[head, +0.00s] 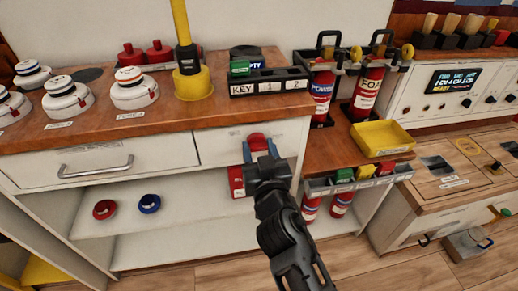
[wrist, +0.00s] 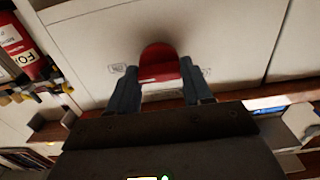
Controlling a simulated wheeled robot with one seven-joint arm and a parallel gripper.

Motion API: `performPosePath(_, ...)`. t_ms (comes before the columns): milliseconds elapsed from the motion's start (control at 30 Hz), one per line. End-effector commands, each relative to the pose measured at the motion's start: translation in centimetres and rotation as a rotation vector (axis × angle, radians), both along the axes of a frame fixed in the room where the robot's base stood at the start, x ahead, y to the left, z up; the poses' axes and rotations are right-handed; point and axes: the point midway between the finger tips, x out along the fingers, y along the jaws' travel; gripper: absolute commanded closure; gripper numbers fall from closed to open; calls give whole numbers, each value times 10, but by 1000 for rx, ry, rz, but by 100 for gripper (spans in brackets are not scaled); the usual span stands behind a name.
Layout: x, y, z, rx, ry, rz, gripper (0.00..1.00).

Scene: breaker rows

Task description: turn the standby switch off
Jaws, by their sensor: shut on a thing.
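A red rounded switch knob (head: 258,142) sticks out of the white front panel (head: 222,145) under the wooden counter. It also shows in the wrist view (wrist: 159,64), with small labels on either side that are too blurred to read. I cannot read any standby marking on it. My gripper (head: 261,152) is at the panel, with its blue-grey fingers on either side of the knob and shut on it.
A drawer with a metal handle (head: 97,167) is left of the panel. A red box (head: 236,182) sits below, partly hidden by my arm. A black KEY rack (head: 268,82) and a yellow-based post (head: 192,84) stand on the counter. Fire extinguishers (head: 366,90) and a yellow tray (head: 381,138) are at right.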

Motion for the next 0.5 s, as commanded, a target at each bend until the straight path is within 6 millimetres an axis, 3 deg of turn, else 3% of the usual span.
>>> performPosePath(267, 1, 1, 2, -42, -17, 0, 81)
performPosePath(500, 1, 1, 3, -183, -59, -1, 81)
